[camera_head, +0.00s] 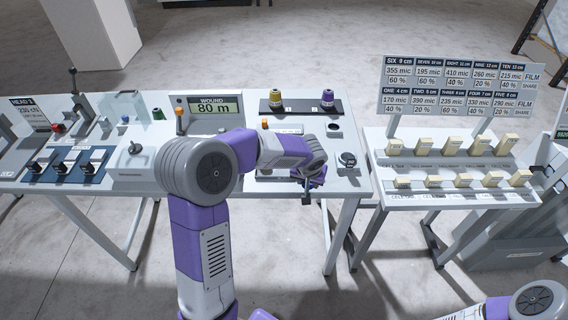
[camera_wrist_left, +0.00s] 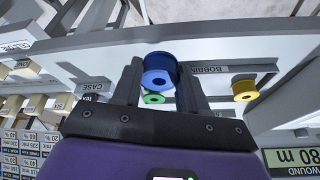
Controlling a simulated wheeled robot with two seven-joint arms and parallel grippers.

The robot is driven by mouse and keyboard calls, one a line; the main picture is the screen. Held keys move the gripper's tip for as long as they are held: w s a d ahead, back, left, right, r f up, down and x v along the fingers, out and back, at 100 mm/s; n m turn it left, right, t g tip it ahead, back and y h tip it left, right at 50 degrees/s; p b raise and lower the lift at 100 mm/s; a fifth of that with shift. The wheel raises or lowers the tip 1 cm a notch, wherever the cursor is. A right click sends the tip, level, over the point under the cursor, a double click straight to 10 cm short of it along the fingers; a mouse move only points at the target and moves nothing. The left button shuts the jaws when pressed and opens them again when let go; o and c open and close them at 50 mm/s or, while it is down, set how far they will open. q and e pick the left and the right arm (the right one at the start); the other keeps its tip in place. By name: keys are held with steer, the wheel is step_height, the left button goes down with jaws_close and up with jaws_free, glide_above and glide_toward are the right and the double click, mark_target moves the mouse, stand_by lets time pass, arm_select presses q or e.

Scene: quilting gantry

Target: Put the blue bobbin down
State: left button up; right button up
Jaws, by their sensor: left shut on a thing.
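The blue bobbin (camera_wrist_left: 160,72) shows in the left wrist view, between the two fingers of my left gripper (camera_wrist_left: 160,82). The gripper is shut on it. In the head view my left gripper (camera_head: 307,190) is over the right front part of the white table (camera_head: 345,184). The bobbin cannot be made out there, behind the gripper and wrist. A strip labelled BOBBIN (camera_wrist_left: 208,70) lies near the held bobbin in the wrist view. My right gripper is out of view.
In the wrist view a green bobbin (camera_wrist_left: 153,99) is close by the blue one, and a yellow bobbin (camera_wrist_left: 245,90) is to the right. Yellow (camera_head: 275,98) and purple (camera_head: 327,97) cones stand on a dark tray behind. The WOUND display (camera_head: 213,108) reads 80 m.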

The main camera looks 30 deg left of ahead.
arm_select(q)
steer(key=w+a+r+n+p, duration=0.1)
steer(key=w+a+r+n, duration=0.15)
steer(key=a+r, duration=0.2)
steer(key=w+a+r+n, duration=0.1)
steer(key=w+a+r, duration=0.2)
steer(key=a, duration=0.2)
steer(key=shift+g+y, duration=0.3)
steer(key=f, duration=0.3)
steer(key=f+b, duration=0.1)
steer(key=f, duration=0.2)
steer(key=f+b, duration=0.1)
steer(key=f, duration=0.2)
steer(key=shift+a+f, duration=0.25)
steer(key=shift+f, duration=0.15)
steer(key=shift+f, duration=0.15)
steer(key=o, duration=1.2)
steer(key=shift+c, duration=0.2)
